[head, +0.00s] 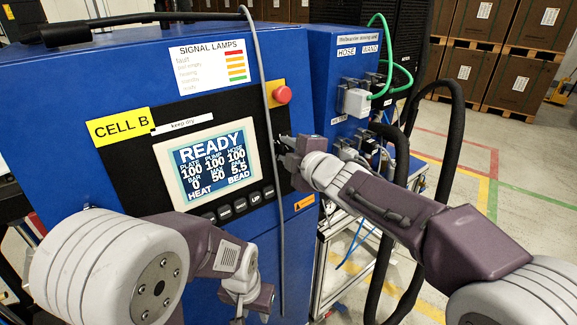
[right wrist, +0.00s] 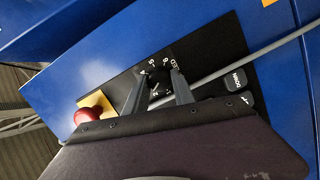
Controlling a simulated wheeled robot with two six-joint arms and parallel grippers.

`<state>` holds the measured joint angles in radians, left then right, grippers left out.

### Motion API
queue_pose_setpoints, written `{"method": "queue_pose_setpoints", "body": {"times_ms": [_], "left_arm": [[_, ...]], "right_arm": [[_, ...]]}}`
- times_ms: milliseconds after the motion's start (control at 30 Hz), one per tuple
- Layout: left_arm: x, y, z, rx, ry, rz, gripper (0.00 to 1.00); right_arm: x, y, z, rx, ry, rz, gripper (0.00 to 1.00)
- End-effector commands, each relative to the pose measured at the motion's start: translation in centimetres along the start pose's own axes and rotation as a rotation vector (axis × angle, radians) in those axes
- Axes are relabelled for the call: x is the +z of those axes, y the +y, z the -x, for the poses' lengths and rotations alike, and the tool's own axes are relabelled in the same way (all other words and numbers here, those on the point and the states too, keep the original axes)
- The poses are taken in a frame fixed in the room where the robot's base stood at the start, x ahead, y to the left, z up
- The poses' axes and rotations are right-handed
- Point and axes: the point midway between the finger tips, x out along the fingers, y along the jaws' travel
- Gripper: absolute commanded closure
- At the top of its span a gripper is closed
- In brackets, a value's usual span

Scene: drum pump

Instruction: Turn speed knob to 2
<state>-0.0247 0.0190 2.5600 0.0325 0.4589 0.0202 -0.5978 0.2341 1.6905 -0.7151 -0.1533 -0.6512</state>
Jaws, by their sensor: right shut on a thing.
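The speed knob (right wrist: 157,88) is on the black panel of the blue machine, with white scale numbers around it in the right wrist view. My right gripper (right wrist: 158,84) has a finger on each side of the knob and is shut on it. In the head view my right gripper (head: 284,150) is at the panel's right edge and hides the knob. I cannot read the knob's setting surely. My left gripper (head: 243,310) hangs low in front of the machine, empty as far as I see; its fingertips are too unclear to judge.
The display (head: 211,160) reads READY, with buttons (head: 240,204) below. A red emergency button (head: 281,95) sits above my right gripper. A grey cable (head: 272,170) hangs down the front. A second blue unit (head: 337,70) with green and black hoses stands to the right.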

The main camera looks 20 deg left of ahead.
Motion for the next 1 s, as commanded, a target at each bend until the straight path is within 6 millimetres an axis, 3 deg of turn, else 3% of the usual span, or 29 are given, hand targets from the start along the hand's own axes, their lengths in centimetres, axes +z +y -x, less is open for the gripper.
{"method": "queue_pose_setpoints", "body": {"times_ms": [33, 333, 1000], "left_arm": [[0.1, 0.0, -1.2, 0.000, 0.000, 0.000, 0.64], [0.3, -0.1, -3.3, 0.000, 0.000, 0.000, 0.64], [0.4, -0.1, -4.1, 0.000, 0.000, 0.000, 0.64]], "right_arm": [[0.0, -0.4, -0.1, 0.013, 0.004, 0.035, 1.00], [-0.1, -0.2, 0.0, 0.047, 0.004, 0.198, 1.00], [-0.1, -0.1, 0.0, 0.060, 0.003, 0.273, 1.00]]}}
